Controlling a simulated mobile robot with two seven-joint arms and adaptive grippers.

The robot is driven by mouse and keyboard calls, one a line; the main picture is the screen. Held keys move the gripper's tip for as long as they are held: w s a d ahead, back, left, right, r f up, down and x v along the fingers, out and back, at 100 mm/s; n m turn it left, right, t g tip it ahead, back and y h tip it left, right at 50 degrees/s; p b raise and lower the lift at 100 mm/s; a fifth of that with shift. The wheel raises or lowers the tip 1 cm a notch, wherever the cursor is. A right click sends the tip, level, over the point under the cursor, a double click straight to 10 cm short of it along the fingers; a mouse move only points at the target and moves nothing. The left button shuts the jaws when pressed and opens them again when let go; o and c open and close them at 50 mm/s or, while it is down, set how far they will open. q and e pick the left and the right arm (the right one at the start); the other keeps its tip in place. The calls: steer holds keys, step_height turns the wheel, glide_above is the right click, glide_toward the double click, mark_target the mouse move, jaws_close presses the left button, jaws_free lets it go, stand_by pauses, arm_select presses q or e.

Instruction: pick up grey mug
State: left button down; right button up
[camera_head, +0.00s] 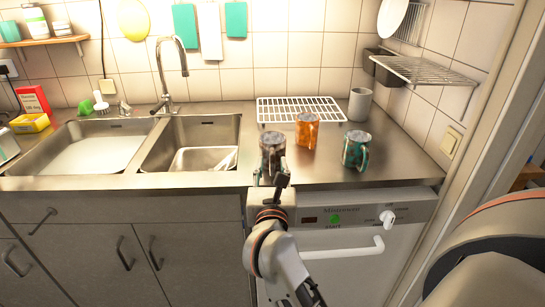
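A plain light grey mug (360,104) stands upright at the back right of the steel counter, next to the wire rack. A dark grey-brown patterned mug (271,143) stands near the front edge. My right gripper (271,179) is directly in front of this patterned mug and overlaps its lower part in the picture. I cannot tell whether they touch or whether the fingers are open or shut. The plain grey mug is well behind and to the right of the gripper. My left gripper is not in view.
An orange mug (307,131) and a teal-and-dark mug (356,150) stand on the counter between the gripper and the plain grey mug. A white wire rack (298,103) lies behind. A double sink (192,143) is left. A wall-mounted wire shelf (425,70) hangs right.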

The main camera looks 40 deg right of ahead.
mark_target(273, 158)
steer(key=x, duration=0.2)
steer(key=shift+w+d+r, duration=0.2)
steer(key=shift+w+d, duration=0.4)
steer(key=shift+w, duration=0.1)
jaws_close()
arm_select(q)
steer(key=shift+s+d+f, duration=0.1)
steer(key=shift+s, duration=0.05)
arm_select(e)
steer(key=shift+r, duration=0.1)
